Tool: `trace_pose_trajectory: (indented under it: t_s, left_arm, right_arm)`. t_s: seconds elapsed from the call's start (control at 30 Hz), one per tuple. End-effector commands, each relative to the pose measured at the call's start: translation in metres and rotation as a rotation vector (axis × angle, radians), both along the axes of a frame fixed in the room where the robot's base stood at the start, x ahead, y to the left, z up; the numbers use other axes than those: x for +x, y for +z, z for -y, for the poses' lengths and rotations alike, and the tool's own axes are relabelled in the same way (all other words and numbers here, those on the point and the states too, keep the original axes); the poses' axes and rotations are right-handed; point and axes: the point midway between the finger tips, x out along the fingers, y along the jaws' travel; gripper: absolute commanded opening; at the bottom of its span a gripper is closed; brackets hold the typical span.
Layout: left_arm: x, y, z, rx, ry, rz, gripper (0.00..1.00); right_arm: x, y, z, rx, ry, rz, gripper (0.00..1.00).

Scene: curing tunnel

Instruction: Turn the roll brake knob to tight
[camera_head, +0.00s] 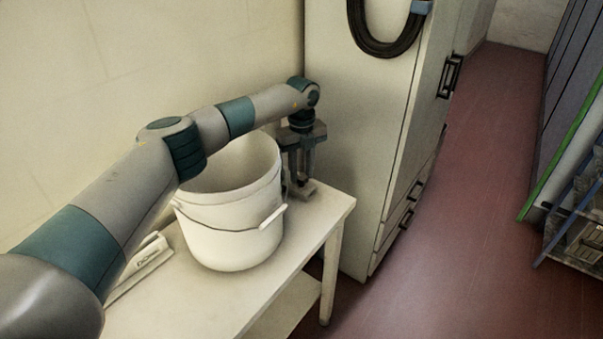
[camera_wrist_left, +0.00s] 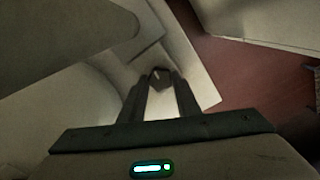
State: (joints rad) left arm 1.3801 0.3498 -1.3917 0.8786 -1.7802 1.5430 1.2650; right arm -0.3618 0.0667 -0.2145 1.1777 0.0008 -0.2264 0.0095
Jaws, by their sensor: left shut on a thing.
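My left gripper (camera_head: 301,182) points down at the far end of the white table, just right of the white bucket. In the left wrist view my left gripper (camera_wrist_left: 160,78) has its two fingers closed on a small dark knob (camera_wrist_left: 161,75). A pale mark shows on the knob's top. In the head view the fingers largely hide the knob, and a small grey block (camera_head: 305,190) shows beneath them on the table. I cannot read any tight or loose label. My right gripper is in neither view.
The white bucket (camera_head: 235,235) with its handle stands on the white table (camera_head: 318,222) close to my left forearm. A pale flat object (camera_head: 150,262) lies at left. A tall cabinet (camera_head: 352,140) with a hanging black hose (camera_head: 385,48) stands behind.

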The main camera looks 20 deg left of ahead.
Motion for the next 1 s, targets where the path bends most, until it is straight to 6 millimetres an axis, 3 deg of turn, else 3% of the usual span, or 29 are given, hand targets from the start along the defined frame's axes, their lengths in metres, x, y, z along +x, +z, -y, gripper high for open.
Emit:
trace_pose_trajectory:
  t_s: [0.4,1.0]
  left_arm:
    - [0.0,-0.001,0.0,0.0,-0.358,0.001,0.07]
    - [0.001,0.0,0.0,0.0,-0.928,0.004,0.07]
  right_arm:
    - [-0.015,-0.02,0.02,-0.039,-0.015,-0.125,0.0]
    - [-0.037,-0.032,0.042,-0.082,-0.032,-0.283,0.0]
